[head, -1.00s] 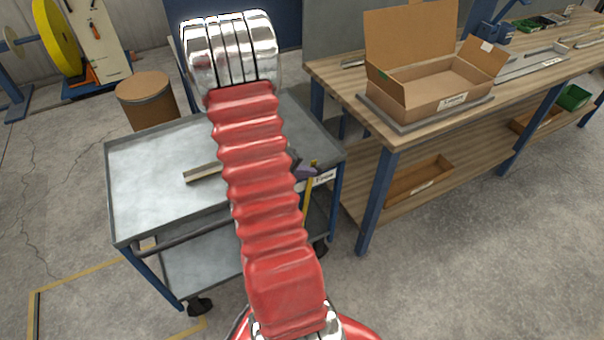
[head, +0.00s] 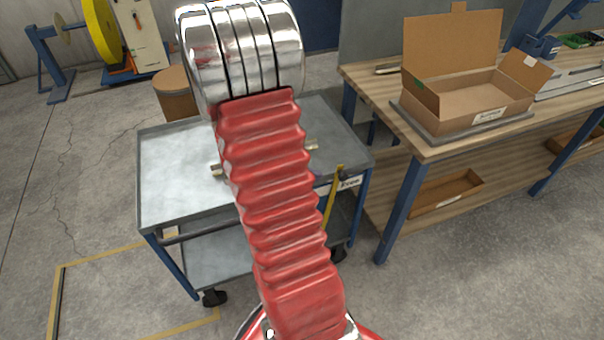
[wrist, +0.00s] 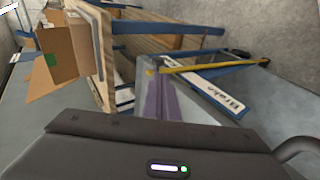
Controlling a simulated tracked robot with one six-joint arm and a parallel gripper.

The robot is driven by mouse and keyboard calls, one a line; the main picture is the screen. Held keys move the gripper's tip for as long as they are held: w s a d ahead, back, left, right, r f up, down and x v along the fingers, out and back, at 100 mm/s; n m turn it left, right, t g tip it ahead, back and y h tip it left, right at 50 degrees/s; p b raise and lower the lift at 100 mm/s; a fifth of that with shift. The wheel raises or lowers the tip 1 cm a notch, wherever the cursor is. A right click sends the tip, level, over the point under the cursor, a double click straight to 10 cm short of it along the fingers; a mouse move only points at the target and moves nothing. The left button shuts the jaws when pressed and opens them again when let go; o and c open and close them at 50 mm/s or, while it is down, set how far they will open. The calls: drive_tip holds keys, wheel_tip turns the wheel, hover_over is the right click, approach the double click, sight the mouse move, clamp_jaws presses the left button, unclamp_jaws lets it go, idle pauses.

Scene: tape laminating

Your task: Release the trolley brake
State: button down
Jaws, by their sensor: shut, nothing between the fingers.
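The blue-framed trolley (head: 180,185) has a grey tray top and stands in the middle of the head view. A yellow brake lever (head: 331,200) is at its right end, beside a white label (head: 348,184) that appears to read "Free". In the wrist view the lever (wrist: 215,66) crosses above a white label (wrist: 236,97) reading "Brake". My gripper (wrist: 158,84) shows there as purple fingers, shut and empty, with tips close to one end of the lever. I cannot tell whether they touch.
A wooden workbench (head: 440,141) with an open cardboard box (head: 470,95) stands right of the trolley. A brown drum (head: 172,92) is behind it. Yellow floor tape (head: 110,258) marks the front left. Bare floor lies left and in front.

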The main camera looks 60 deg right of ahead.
drive_tip(key=v, duration=0.4)
drive_tip(key=shift+a, duration=0.1)
idle(0.7)
drive_tip(key=s+a+n+y, duration=0.2)
drive_tip(key=a+y, duration=0.2)
drive_tip(key=a, duration=0.6)
drive_tip(key=w+a+r+n+t+y, duration=0.1)
drive_tip(key=a+r+t+y, duration=0.1)
drive_tip(key=a+r, duration=0.4)
drive_tip(key=w+a+r+n+t+y, duration=0.1)
drive_tip(key=a+r+t, duration=0.4)
drive_tip(key=a, duration=0.7)
drive_tip(key=w+a+r+n+t+y, duration=0.2)
drive_tip(key=w+a+r+t, duration=0.1)
drive_tip(key=a+r, duration=0.4)
drive_tip(key=a, duration=0.2)
drive_tip(key=shift+a+r+n+t+y, duration=0.3)
drive_tip(key=shift+r, duration=0.05)
